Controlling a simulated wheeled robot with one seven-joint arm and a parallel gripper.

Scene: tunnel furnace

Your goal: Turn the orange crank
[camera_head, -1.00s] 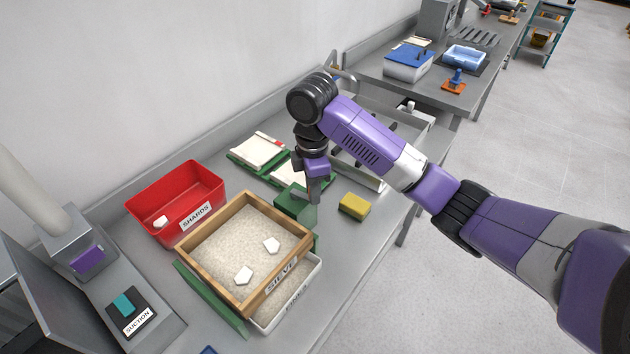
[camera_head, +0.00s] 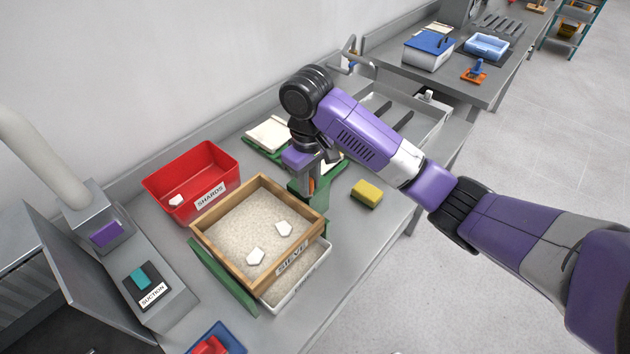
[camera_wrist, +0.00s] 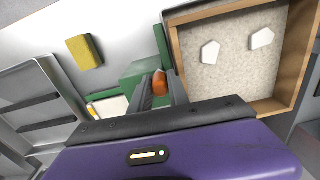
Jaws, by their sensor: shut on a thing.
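The orange crank (camera_wrist: 160,84) shows in the wrist view as a small orange knob between the two fingers of my gripper (camera_wrist: 159,90). My gripper is shut on it. The wooden sieve (camera_head: 203,233) holds pale sand and two white shards. The green housing also shows in the wrist view (camera_wrist: 138,70). The crank's arm and shaft are hidden by my fingers.
A red SHARDS bin (camera_head: 160,189) stands left of the sieve, with a white FINES tray (camera_head: 315,262) partly below it. A yellow sponge (camera_head: 367,193) lies right of my gripper. A suction switch box (camera_head: 150,285) is at the front left. The bench front right is clear.

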